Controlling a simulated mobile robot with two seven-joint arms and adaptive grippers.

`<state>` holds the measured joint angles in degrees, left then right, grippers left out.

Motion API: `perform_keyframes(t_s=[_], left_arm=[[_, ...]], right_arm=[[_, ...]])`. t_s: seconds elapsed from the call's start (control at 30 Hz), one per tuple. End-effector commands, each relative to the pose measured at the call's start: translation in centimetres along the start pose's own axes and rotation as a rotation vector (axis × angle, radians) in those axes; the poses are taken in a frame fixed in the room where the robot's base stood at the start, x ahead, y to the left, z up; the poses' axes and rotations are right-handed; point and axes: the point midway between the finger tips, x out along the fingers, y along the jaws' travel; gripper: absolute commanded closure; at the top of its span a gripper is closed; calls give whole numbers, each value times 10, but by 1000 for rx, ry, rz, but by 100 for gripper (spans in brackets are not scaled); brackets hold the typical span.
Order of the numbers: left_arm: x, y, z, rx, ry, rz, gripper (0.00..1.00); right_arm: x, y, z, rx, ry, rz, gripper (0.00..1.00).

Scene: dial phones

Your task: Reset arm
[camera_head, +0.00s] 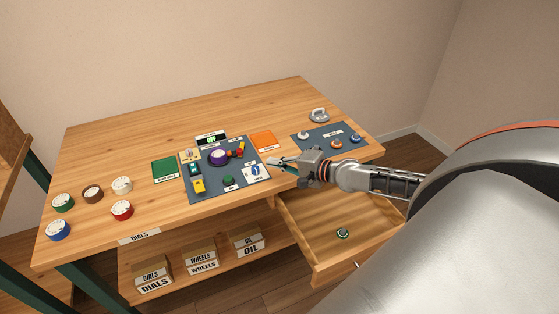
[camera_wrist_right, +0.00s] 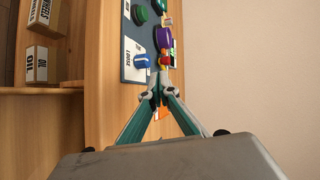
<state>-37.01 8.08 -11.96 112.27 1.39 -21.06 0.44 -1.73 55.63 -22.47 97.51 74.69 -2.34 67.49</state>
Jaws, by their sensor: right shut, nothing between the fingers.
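My right gripper (camera_head: 275,162) reaches in from the right over the wooden table (camera_head: 110,150), close to the right edge of the dark control panel (camera_head: 207,194). In the right wrist view my right gripper (camera_wrist_right: 155,92) has its fingertips together with nothing between them. A blue knob on a white plate (camera_head: 254,172) sits on the panel just left of the fingertips; the blue knob also shows in the wrist view (camera_wrist_right: 142,61). I cannot tell from these views how high the fingertips are above the table. My left gripper is not in view.
A blue mat (camera_head: 318,144) with several dials lies at the right. Several round dials, one red (camera_head: 122,210), stand at the left. Labelled boxes (camera_head: 201,261) stand on the lower shelf.

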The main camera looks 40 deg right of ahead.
Motion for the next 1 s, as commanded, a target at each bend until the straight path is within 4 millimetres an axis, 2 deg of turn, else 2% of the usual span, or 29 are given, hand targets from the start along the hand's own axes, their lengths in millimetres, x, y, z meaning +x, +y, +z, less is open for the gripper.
perform_keyframes(t_s=[0.2,0.47,0.57,0.67,0.77,0.8,0.9,1.0], left_arm=[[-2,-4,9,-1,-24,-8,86],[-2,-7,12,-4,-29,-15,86],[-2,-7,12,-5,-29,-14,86],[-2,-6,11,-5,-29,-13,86],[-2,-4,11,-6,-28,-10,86],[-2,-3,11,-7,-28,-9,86],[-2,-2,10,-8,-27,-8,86],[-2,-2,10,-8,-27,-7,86]], right_arm=[[-17,0,2,0,0,0,100],[-20,0,3,-1,0,-1,100],[-19,3,12,-22,-13,6,100],[-18,16,42,-113,-60,34,100],[-20,38,96,-305,-140,77,100],[-22,48,121,-415,-178,95,100],[-33,70,177,-733,-254,142,100],[-48,85,208,-1046,-291,202,100]])
